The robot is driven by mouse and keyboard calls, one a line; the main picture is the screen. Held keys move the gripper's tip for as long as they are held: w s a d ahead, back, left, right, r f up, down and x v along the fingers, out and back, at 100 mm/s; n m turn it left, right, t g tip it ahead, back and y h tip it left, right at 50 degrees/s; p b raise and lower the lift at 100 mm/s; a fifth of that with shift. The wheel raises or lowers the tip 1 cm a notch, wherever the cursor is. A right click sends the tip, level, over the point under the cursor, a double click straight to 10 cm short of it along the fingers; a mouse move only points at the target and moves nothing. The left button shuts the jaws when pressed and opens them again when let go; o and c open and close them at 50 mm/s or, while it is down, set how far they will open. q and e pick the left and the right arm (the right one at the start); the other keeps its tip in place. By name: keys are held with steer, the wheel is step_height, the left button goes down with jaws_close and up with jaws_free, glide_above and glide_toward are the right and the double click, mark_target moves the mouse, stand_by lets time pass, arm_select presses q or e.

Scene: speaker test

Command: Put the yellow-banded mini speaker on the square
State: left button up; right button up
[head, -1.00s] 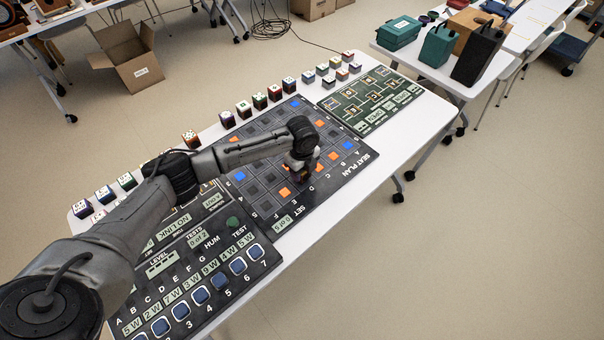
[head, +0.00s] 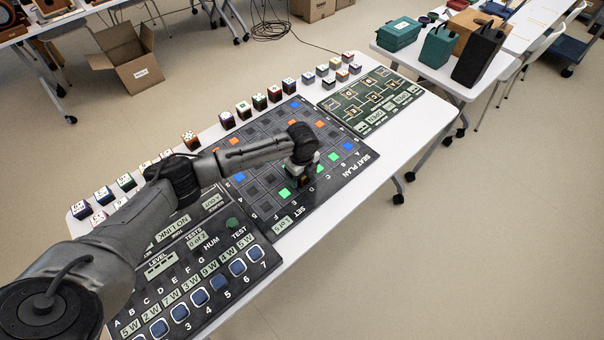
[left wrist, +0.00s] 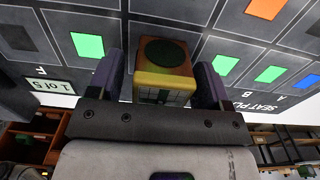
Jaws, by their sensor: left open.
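The yellow-banded mini speaker (left wrist: 163,72), a small cube with a dark round face and yellow-orange sides, stands between the fingers of my left gripper (left wrist: 158,82) in the left wrist view. My left gripper is open, with one finger on each side of the speaker. In the head view my left gripper (head: 302,180) is low over the dark seat plan board (head: 268,212), and the speaker is mostly hidden there. The square under the speaker is hidden. Green squares (head: 285,193) are lit close by. My right gripper is not in view.
Several other small cubes (head: 260,102) stand in a row along the table's far edge. A control panel (head: 210,265) with blue buttons lies at the near left, and a green diagram board (head: 372,99) at the right. The seat plan's little sign (head: 285,223) reads 1 of 5.

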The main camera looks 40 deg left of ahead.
arm_select(q)
steer(key=shift+r, duration=0.1)
step_height(320, 180, up, 12)
steer(key=p, duration=0.3)
stand_by(0.7)
